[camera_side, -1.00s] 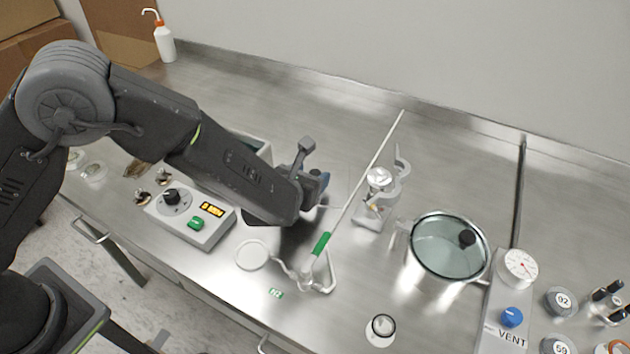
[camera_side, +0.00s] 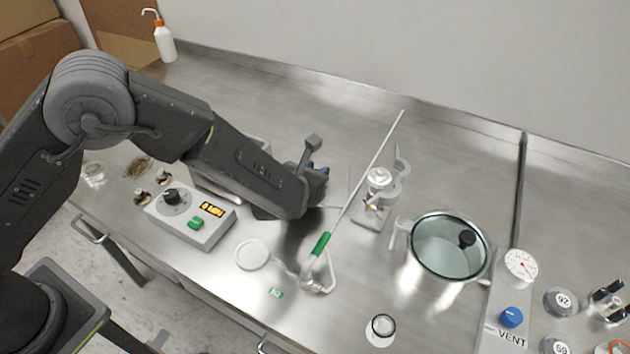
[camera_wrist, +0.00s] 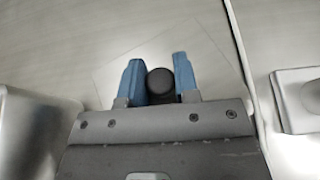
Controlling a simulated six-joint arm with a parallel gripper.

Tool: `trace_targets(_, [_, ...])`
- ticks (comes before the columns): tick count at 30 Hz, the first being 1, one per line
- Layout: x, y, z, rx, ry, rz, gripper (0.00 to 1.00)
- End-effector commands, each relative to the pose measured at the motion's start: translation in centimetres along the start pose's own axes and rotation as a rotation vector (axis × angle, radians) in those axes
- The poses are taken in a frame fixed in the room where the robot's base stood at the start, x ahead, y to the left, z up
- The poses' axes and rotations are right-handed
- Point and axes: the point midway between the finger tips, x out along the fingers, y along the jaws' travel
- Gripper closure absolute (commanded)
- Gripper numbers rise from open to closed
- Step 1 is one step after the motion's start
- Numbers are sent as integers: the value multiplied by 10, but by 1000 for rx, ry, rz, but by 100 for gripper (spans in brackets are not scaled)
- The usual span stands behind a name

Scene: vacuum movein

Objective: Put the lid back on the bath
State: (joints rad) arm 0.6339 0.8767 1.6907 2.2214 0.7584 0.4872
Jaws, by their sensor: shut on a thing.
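The lid (camera_wrist: 150,50) is a clear, square-cornered plate with a dark round knob (camera_wrist: 160,82). In the wrist view my gripper (camera_wrist: 159,76) has its two blue fingers shut on this knob. In the side view my gripper (camera_side: 318,175) is left of the slanted rod, and my arm hides most of the lid. The bath (camera_side: 213,188) is a metal box behind the control unit, largely hidden by my forearm. A metal wall at the left of the wrist view looks like the bath, just left of the lid. I cannot tell the lid's height above the bench.
A slanted rod with a green band (camera_side: 321,244) and a clamp stand (camera_side: 374,205) are close on the right. A glass-lidded pot (camera_side: 440,270) stands further right. The control unit (camera_side: 190,215) and a white disc (camera_side: 253,255) are in front. The bench behind is clear.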

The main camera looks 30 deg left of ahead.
Motion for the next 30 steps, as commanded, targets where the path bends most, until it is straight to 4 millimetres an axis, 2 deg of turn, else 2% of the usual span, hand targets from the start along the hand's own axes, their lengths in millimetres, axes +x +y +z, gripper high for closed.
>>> trace_targets(7, [0, 0, 2, -1, -2, 0, 100])
trace_targets(10, [-3, 0, 8, -2, -4, -1, 100])
trace_targets(21, [-29, 0, 71, -4, -6, 0, 100])
trace_targets(25, [-35, 0, 86, -4, -4, 1, 100])
trace_targets(30, [-39, 4, 94, -3, -1, 4, 100])
